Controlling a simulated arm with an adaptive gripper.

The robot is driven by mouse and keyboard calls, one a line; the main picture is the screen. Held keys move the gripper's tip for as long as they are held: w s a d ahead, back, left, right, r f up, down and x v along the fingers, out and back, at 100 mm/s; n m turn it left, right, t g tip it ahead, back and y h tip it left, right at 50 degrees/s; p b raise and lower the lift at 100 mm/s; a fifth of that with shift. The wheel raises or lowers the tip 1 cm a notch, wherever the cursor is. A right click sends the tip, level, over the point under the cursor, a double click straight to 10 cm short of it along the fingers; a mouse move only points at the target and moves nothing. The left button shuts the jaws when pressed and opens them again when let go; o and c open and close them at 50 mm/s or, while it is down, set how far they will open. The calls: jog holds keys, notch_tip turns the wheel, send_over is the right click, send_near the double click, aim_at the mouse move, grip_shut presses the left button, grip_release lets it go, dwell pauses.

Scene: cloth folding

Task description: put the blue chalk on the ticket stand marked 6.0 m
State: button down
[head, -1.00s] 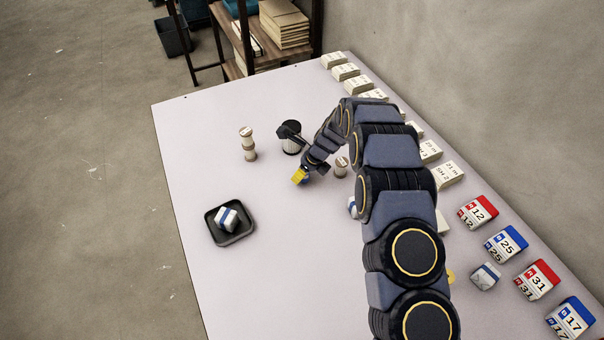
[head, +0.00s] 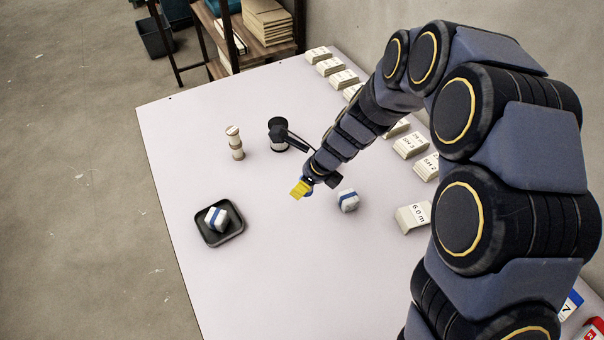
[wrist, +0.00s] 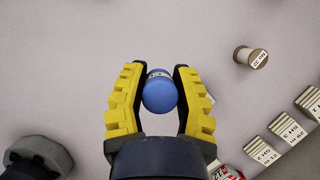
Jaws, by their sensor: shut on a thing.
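My gripper (head: 302,190) is above the middle of the table, its yellow fingers pointing down. In the wrist view my gripper (wrist: 160,98) is shut on a rounded blue thing, which looks to be the blue chalk (wrist: 159,95); it has a pale marked band at its far side. In the head view the fingers mostly hide it. The ticket stand marked 6.0 m (head: 412,218) is a cream block at the right side of the table, right of my gripper and apart from it. Its right end is close to my arm.
A white block with blue bands (head: 348,201) lies right of my gripper. Another sits in a black tray (head: 237,226) at left. A pale turned column (head: 235,142) and a black-and-white canister (head: 278,135) stand farther back. Other stands (head: 411,146) line the right edge. A labelled spool (wrist: 251,57) shows in the wrist view.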

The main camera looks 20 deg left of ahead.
jog(key=shift+s+d+r, duration=0.15)
jog(key=shift+s+d, duration=0.1)
jog(key=shift+s, duration=0.15)
jog(key=s+d+r, duration=0.2)
jog(key=s+d, duration=0.1)
jog(key=d, duration=0.9)
jog(key=s+d+r, duration=0.2)
jog(key=s+d, duration=0.1)
jog(key=d, duration=0.9)
send_over(412, 210)
jog(key=d, duration=0.1)
jog(key=shift+m, duration=0.3)
jog(key=f, duration=0.9)
jog(key=shift+s+f, duration=0.2)
jog(key=shift+f, duration=0.15)
jog(key=shift+w+f, duration=0.1)
jog(key=shift+f, duration=1.5)
jog(key=shift+f, duration=0.15)
jog(key=c, duration=0.8)
grip_release()
jog(key=shift+c, duration=0.2)
